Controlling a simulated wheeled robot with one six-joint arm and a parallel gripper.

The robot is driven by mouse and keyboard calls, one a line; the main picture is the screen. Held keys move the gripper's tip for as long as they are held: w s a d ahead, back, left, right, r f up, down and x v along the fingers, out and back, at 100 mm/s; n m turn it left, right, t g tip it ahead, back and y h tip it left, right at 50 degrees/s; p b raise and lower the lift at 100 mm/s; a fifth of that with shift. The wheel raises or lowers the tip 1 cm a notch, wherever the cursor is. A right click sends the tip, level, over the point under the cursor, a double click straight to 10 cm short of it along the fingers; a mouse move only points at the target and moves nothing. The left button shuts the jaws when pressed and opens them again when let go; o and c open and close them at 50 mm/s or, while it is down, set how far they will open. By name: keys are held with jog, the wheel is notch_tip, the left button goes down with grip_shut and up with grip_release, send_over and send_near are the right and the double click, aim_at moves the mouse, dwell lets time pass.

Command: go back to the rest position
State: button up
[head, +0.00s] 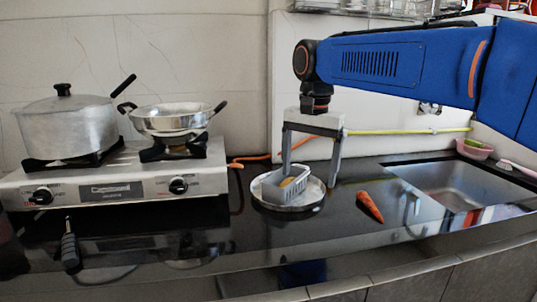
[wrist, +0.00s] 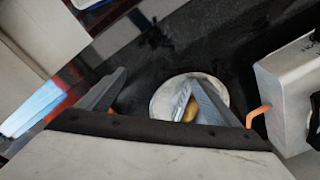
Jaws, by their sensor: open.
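My gripper (head: 309,180) hangs downward over the counter in the head view, its two fingers spread wide with nothing held between them. The other finger is right of the plate. A yellowish item (head: 287,182) sits at the basket. In the wrist view my gripper (wrist: 157,78) is also open, and one finger partly covers the plate (wrist: 165,98) and a yellow-brown item (wrist: 190,110).
A carrot (head: 369,206) lies on the dark counter right of the plate. The sink (head: 460,185) is farther right. A stove (head: 120,180) with a lidded pot (head: 66,125) and a pan (head: 172,121) stands left. A dark-handled utensil (head: 70,246) lies in front of the stove.

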jog(key=s+d+f+n+t, duration=0.4)
jog(key=s+d+f+n, duration=0.1)
jog(key=s+d+f, duration=1.4)
jog(key=s+f, duration=0.2)
jog(key=s, duration=0.2)
jog(key=shift+s+f+n, duration=0.2)
jog(key=shift+n, duration=0.2)
